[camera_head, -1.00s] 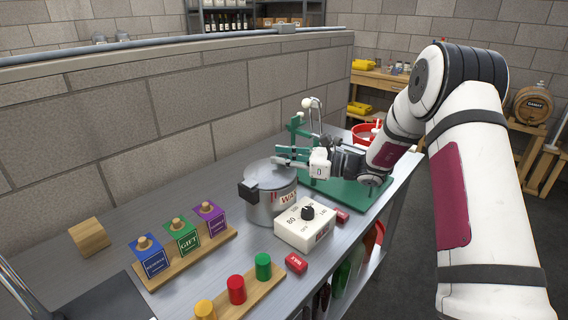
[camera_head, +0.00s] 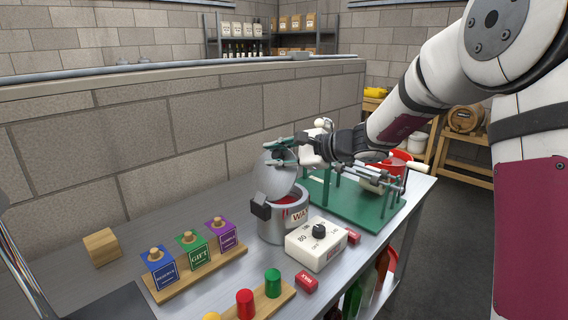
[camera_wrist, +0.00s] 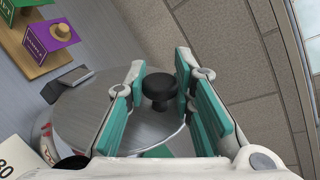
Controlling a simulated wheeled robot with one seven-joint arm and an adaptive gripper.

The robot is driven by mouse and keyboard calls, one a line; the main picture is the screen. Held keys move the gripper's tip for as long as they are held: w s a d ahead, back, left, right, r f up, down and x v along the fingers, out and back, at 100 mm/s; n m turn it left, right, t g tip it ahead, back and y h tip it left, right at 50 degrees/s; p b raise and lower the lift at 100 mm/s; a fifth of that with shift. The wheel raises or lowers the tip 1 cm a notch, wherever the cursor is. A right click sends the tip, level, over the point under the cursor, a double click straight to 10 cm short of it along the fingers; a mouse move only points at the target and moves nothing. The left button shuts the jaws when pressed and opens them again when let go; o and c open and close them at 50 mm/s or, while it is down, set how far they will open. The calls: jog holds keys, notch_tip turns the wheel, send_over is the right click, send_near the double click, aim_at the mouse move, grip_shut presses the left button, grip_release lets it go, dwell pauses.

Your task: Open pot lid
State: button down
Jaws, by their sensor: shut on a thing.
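The metal wax pot (camera_head: 278,226) stands on the bench with a black bracket (camera_head: 261,210) at its left side. Its round grey lid (camera_head: 272,183) is tilted up steeply, and red shows inside the pot through the gap. My gripper (camera_head: 279,153) is at the raised lid's top, shut on the lid's black knob. In the wrist view, the knob (camera_wrist: 159,90) sits between the green finger pads of my gripper (camera_wrist: 160,100), with the lid (camera_wrist: 100,125) close below. The fingers partly hide the lid.
A white dial box (camera_head: 315,243) stands against the pot's front right. A green stand (camera_head: 350,205) is close behind it, under my arm. Coloured stamp blocks (camera_head: 193,250) and pegs (camera_head: 273,283) fill racks at front left. A block wall (camera_head: 200,140) runs behind the bench.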

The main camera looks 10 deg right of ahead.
jog(key=s+a+n+t+h+b, duration=0.1)
jog(key=s+a+n+h+b, duration=0.1)
jog(key=b, duration=0.7)
jog(key=s+a+f+n+t+h+b, duration=0.1)
jog(key=s+a+n+h+b, duration=0.1)
jog(key=s+a+n+b, duration=0.3)
jog(key=a+b, duration=0.3)
jog(key=b, duration=0.1)
jog(key=shift+s+n+t+h, duration=0.2)
jog(key=shift+n+t+h, duration=0.1)
jog(key=shift+n+t, duration=0.1)
jog(key=shift+a+f, duration=0.1)
jog(key=shift+f, duration=0.05)
jog(key=c, duration=1.4)
grip_release()
jog(key=shift+o, duration=0.2)
jog(key=v, duration=1.2)
jog(key=shift+s+f, duration=0.15)
